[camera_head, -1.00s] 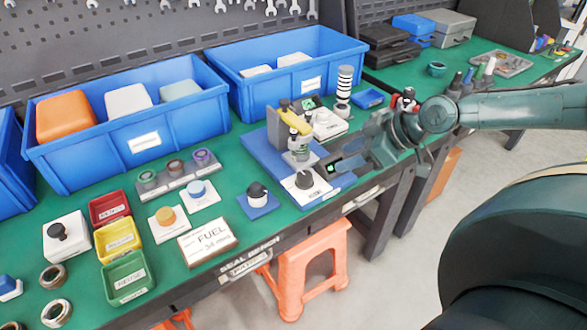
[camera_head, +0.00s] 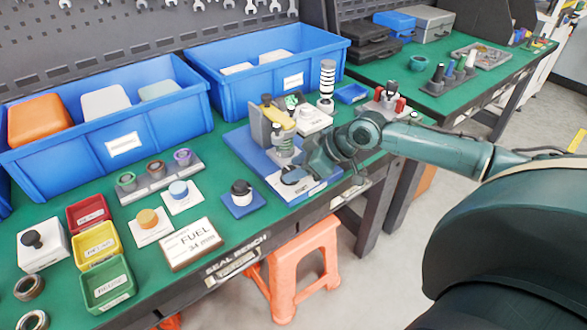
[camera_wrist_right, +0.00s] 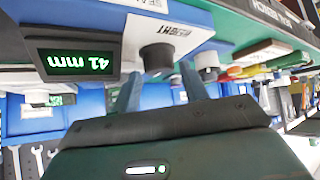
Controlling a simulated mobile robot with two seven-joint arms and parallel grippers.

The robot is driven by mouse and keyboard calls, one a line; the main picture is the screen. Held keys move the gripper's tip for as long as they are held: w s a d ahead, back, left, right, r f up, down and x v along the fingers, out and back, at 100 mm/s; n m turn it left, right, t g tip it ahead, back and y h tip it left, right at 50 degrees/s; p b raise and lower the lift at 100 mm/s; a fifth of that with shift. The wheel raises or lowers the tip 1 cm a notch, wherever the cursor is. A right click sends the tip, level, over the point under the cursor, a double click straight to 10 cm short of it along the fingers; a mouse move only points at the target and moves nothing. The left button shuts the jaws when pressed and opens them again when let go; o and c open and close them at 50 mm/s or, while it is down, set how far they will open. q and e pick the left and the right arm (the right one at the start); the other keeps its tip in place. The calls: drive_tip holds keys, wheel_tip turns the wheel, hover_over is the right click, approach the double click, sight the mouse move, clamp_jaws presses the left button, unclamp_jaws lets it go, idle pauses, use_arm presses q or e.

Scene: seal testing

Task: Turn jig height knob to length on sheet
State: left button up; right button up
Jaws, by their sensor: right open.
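The jig (camera_head: 255,160) has a blue base, a grey upright and a yellow clamp. Its black height knob (camera_wrist_right: 157,57) stands on a white plate marked HEIGHT in the right wrist view. The green display (camera_wrist_right: 75,63) beside it reads 41 mm, upside down in this view. The sheet (camera_head: 193,243) reads FUEL 34 mm and lies at the bench front. My right gripper (camera_wrist_right: 162,85) is open, its two blue-grey fingers spread near the knob with their tips just short of it.
A black-capped part on a blue pad (camera_head: 242,196) sits left of the jig. Blue bins (camera_head: 265,78) line the back. An orange stool (camera_head: 305,265) stands below the bench edge.

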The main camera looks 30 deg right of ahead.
drive_tip(key=shift+x, duration=0.75)
drive_tip(key=shift+c, duration=0.3)
